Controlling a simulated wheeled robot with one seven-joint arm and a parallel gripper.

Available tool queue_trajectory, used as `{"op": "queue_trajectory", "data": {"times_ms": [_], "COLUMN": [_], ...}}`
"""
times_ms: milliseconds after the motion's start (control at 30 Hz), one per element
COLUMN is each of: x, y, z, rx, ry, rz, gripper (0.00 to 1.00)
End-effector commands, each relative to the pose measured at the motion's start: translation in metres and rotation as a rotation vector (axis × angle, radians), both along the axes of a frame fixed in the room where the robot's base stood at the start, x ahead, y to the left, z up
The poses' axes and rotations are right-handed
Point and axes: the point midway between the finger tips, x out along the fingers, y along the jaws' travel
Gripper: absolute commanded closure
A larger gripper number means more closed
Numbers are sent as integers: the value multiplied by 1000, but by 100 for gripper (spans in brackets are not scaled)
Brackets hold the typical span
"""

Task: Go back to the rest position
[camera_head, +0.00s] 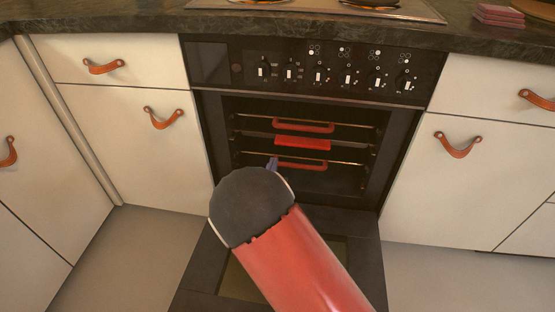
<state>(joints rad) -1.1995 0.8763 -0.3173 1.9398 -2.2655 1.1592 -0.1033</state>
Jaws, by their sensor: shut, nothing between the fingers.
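My arm reaches up from the bottom of the head view toward the open oven (225,135). Its red link and dark grey rounded joint hide most of my gripper. Only a small bluish tip of my gripper (272,163) shows past the joint, in front of the lower oven rack. The gripper is shut and holds nothing. The oven door (197,285) is folded down flat beneath my arm, and my arm covers much of it.
Inside the oven are an upper rack with a red handle (304,127), a red piece (302,143) and a lower red handle (302,166). White cabinets with leather pulls (163,118) (458,146) flank it. A dark countertop (120,20) runs above. Floor (140,255) is clear on both sides.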

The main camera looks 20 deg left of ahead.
Motion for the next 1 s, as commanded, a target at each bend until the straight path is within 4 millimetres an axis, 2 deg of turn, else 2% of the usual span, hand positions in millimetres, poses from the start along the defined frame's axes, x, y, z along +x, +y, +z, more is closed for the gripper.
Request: {"op": "queue_trajectory", "data": {"times_ms": [33, 200, 333, 533, 733, 767, 867, 967, 1000], "x": [-11, -44, -61, -71, -67, -63, -47, -30, -25], "y": [-1, -8, -11, -14, -21, -27, -61, -118, -145], "z": [-1, -1, -1, 0, 5, 8, 28, 54, 65], "rx": [0, 0, 0, 1, 16, 27, 100, 221, 280], "ry": [2, 2, 1, 0, 4, 7, 26, 61, 77], "rz": [2, 2, 1, -1, -27, -48, -169, -360, -448], "gripper": [100, 100, 100, 100, 100, 100, 100, 100, 100]}}
